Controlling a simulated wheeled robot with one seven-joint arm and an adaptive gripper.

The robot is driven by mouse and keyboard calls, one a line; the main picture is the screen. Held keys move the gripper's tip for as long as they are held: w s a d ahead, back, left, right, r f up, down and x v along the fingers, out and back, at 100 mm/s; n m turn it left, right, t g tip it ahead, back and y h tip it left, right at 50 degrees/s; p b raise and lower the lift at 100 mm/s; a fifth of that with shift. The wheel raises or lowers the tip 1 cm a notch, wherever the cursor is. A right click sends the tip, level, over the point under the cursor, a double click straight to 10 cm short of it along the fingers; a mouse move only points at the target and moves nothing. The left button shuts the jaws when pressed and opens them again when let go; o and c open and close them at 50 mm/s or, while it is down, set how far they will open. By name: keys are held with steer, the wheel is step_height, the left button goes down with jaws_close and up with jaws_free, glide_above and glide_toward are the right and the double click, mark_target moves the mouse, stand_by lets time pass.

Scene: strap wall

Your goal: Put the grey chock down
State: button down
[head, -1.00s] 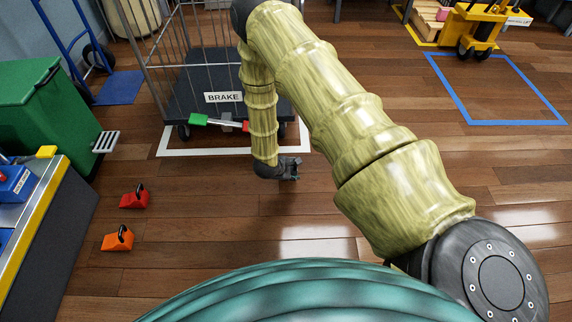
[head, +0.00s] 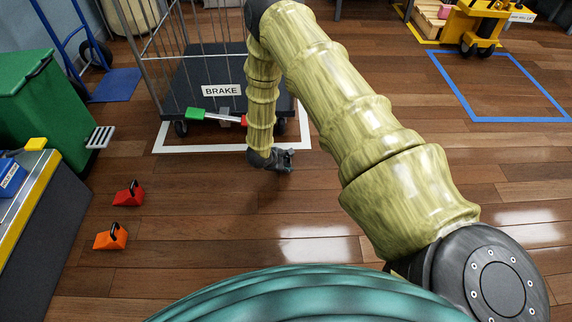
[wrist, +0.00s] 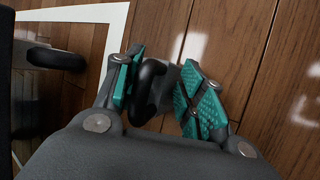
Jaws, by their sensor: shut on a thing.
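My gripper (head: 284,160) is low over the floor in front of the cage trolley in the head view. In the wrist view its teal finger pads (wrist: 158,82) are on either side of the black loop handle (wrist: 148,88) of the grey chock, and it is shut on that. A small part of the chock's grey body (wrist: 170,76) shows beyond the handle; the rest is hidden by the fingers and palm. The chock cannot be made out in the head view. I cannot tell whether it touches the floor.
The cage trolley (head: 205,62) with a BRAKE sign stands on a white floor outline (head: 170,137). A red chock (head: 128,196) and an orange chock (head: 111,238) lie to the left, near the bench (head: 52,215) and green bin (head: 40,105). Floor right of my gripper is clear.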

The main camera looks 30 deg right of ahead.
steer(key=c, duration=0.8)
jaws_free()
steer(key=p+v, duration=0.5)
steer(key=v, duration=0.6)
steer(key=s+a+m+g+y, duration=0.1)
steer(key=s+a+m+y, duration=0.1)
steer(key=s, duration=1)
steer(key=s+a+m+y, duration=0.3)
steer(key=s+a+m, duration=0.2)
steer(key=s, duration=0.7)
steer(key=s+a+m+g+y, duration=0.1)
steer(key=s+a, duration=0.5)
steer(key=s, duration=0.7)
steer(key=shift+a+f+m+g+y+p, duration=0.15)
steer(key=shift+f+m+g+y+p, duration=0.2)
steer(key=shift+m+y, duration=0.6)
steer(key=shift+r+m+h, duration=0.15)
steer(key=shift+m+h, duration=0.1)
